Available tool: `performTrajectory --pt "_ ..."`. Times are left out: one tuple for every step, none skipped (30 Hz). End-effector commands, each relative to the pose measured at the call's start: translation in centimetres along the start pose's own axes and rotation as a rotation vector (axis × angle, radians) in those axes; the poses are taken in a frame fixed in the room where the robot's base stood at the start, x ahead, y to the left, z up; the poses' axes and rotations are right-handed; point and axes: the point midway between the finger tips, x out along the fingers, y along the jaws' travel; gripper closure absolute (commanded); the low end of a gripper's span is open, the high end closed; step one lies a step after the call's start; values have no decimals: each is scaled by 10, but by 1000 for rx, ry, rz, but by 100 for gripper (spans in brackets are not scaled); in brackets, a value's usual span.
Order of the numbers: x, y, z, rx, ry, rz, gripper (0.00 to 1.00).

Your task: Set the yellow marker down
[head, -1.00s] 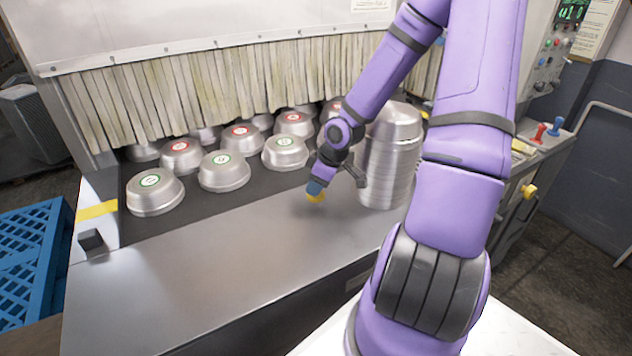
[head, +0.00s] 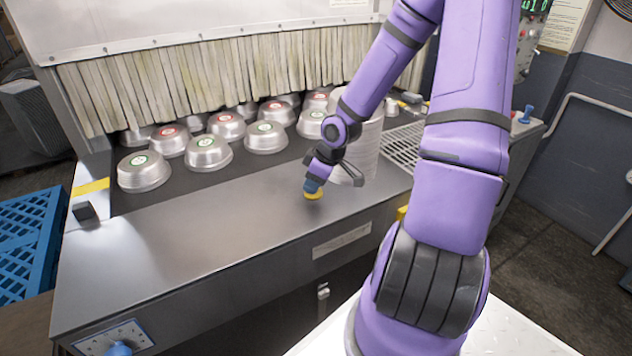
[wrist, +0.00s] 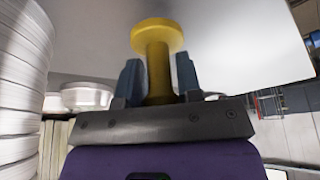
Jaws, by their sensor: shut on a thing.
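The yellow marker (head: 313,195) is a spool-like piece with a wide round end, seen over the steel ledge (head: 215,215) in front of the oven opening. In the wrist view the marker (wrist: 158,65) stands between the two blue fingers, its wide end away from the palm. My gripper (head: 314,185) is shut on its stem, and it also shows in the wrist view (wrist: 158,85). The wide end faces the ledge. I cannot tell whether it touches the steel.
Several upturned metal pans with green or red labels (head: 208,153) sit behind the ledge, under a strip curtain (head: 200,85). A tall pan stack (head: 366,150) stands close behind my gripper. The ledge to the left is clear. A blue crate (head: 25,240) lies far left.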

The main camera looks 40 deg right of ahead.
Motion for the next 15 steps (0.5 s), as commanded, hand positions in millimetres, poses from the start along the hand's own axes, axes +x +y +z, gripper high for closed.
performTrajectory --pt "1 -1 -3 2 -1 2 100" --pt "2 -1 -4 6 -1 4 100" --pt "3 -2 -6 11 -1 6 100" --pt "3 -2 -7 15 -1 8 100" --pt "4 -2 -9 19 0 10 100" --pt "4 -3 -10 25 0 12 100" --pt "5 -3 -12 28 0 13 100" --pt "6 -3 -13 32 0 15 100" --pt "6 -4 -14 36 0 17 100" --pt "7 -4 -16 39 0 19 100" --pt "8 -5 -18 43 1 20 100" --pt "8 -5 -19 49 1 23 100" --pt "10 -6 -22 54 1 25 100" --pt "12 -7 -26 62 1 28 100" --pt "14 -8 -30 74 -1 33 100"
